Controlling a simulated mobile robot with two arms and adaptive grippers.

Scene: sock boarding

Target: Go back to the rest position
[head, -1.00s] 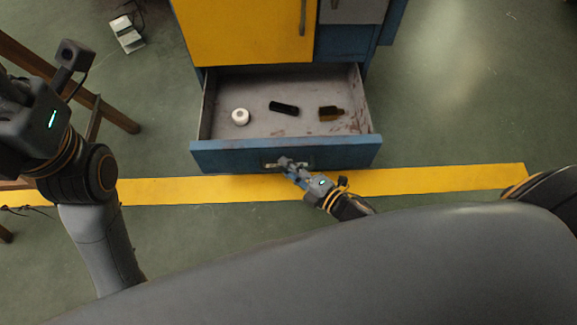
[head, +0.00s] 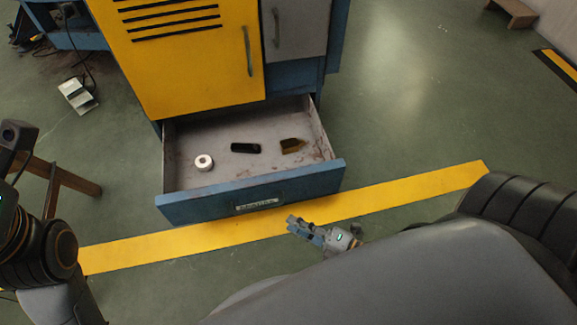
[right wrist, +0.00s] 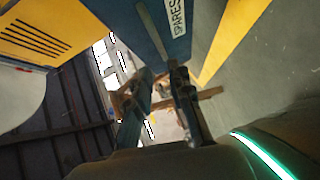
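My right gripper (head: 290,221) is in front of the open blue drawer (head: 215,209), above the floor and apart from the drawer front. In the right wrist view its two fingers (right wrist: 162,80) stand apart with nothing between them. That view also shows the blue drawer front (right wrist: 120,15) with its handle and a label reading SPARES. My left arm shows at the left edge of the head view, but its gripper fingers are out of the picture.
The drawer holds a white roll (head: 204,162), a black object (head: 245,148) and a brown bottle-like object (head: 292,146). A yellow cabinet door (head: 190,70) is above it. A wooden stand (head: 62,182) is at the left. Open green floor lies to the right.

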